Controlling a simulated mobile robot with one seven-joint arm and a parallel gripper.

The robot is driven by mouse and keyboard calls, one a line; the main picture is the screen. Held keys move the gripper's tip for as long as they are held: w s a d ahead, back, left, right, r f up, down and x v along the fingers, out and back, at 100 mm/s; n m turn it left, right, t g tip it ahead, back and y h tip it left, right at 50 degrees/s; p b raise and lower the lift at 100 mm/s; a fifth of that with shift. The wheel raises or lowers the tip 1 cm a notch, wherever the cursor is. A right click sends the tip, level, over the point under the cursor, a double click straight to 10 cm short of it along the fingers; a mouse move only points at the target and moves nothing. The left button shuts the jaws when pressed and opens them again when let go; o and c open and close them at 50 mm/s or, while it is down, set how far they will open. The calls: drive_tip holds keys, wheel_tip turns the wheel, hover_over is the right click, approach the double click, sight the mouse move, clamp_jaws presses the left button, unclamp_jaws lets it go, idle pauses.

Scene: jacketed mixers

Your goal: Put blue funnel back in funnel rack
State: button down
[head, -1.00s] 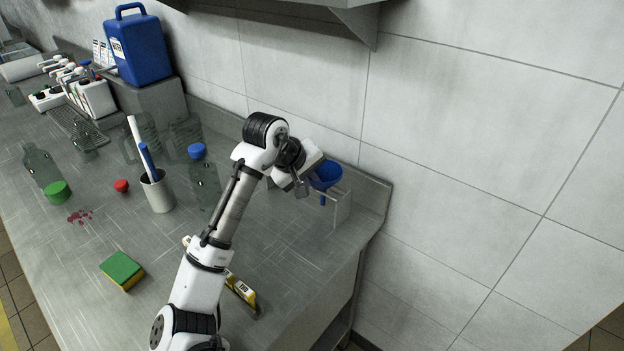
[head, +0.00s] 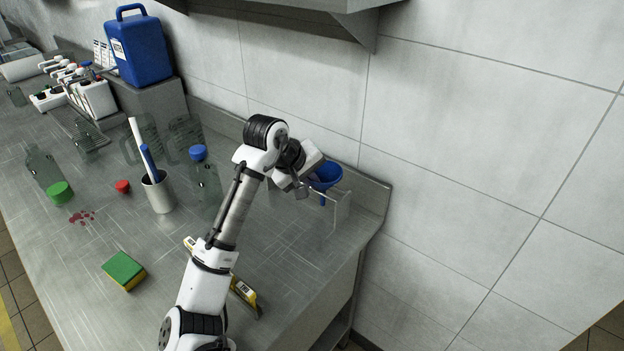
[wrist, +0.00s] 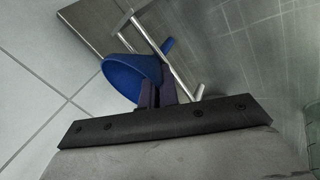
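The blue funnel (head: 326,177) is at the funnel rack (head: 342,207) near the right end of the bench. Its bowl is up and its spout points down among the rack's rods. In the wrist view, the funnel bowl (wrist: 134,76) is beside the metal rods (wrist: 163,52), and part of the blue spout shows beyond one rod. My gripper (head: 303,189) is at the left side of the funnel. In the wrist view, its dark fingers (wrist: 156,95) are close together at the funnel's rim and look shut on it. The exact contact is partly hidden.
The wall stands close behind the rack, and the bench's right edge is close by. A shelf (head: 340,10) overhangs above.

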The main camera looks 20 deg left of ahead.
drive_tip(key=shift+f, duration=0.35)
idle(0.8)
drive_tip(key=c, duration=2.1)
unclamp_jaws()
drive_tip(key=shift+c, duration=0.2)
drive_tip(key=o, duration=0.6)
drive_tip(key=shift+s+f, duration=0.1)
drive_tip(key=shift+c, duration=0.2)
drive_tip(key=shift+c, duration=1)
drive_tip(key=shift+o, duration=0.4)
drive_tip(key=shift+p, duration=0.3)
